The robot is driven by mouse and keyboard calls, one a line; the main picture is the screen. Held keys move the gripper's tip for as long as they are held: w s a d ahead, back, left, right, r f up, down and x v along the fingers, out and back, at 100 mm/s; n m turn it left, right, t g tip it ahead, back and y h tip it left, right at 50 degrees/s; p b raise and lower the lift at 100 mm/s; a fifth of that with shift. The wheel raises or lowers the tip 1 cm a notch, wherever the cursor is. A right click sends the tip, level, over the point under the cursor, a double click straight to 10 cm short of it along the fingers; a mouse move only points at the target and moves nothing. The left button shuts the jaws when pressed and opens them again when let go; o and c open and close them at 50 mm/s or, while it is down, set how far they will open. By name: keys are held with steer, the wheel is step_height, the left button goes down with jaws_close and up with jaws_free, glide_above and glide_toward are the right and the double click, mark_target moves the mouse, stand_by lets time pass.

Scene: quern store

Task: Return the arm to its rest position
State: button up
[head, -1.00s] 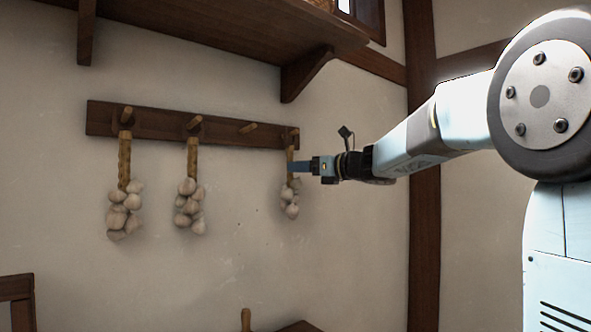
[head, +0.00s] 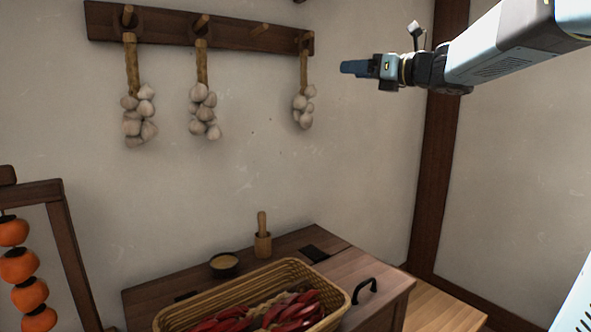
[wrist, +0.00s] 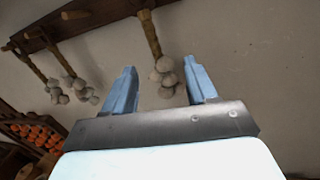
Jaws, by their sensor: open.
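My gripper (head: 352,67) is at the upper right of the head view, in the air to the right of the rightmost garlic braid (head: 303,105). In the wrist view its two blue fingers (wrist: 162,88) stand apart with nothing held between them. The rightmost garlic braid also shows in the wrist view (wrist: 164,76), behind the gap between the fingers and apart from them. It hangs from a peg on the dark wooden rail (head: 225,33). Two more garlic braids, the left one (head: 138,115) and the middle one (head: 204,110), hang from pegs further left. One peg (head: 260,30) is bare.
A wooden frame with orange fruit (head: 18,266) stands at left. The wall right of the braids is clear.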

steer(key=s+d+f+m+t+h, duration=0.1)
steer(key=s+d+f+m+h, duration=0.3)
steer(key=m, duration=0.6)
steer(key=s+d+f+m+t+h, duration=0.1)
steer(key=s+d+f+m+h, duration=0.15)
steer(key=m+h, duration=0.5)
steer(key=s+d+f+m+t+h, duration=0.1)
steer(key=s+d+f+m+h, duration=0.2)
steer(key=m, duration=0.9)
steer(key=s+a+f+m+g, duration=0.2)
steer(key=s+f+m+g, duration=0.3)
steer(key=s+f+m, duration=0.2)
steer(key=s+a+f+m+g+y, duration=0.1)
steer(key=s+f+m+g, duration=0.4)
steer(key=s+f, duration=0.7)
steer(key=shift+s+a+f+m, duration=0.3)
steer(key=shift+a+f+m, duration=0.45)
steer(key=shift+m, duration=0.4)
steer(key=shift+d+y, duration=0.1)
steer(key=shift+y, duration=0.15)
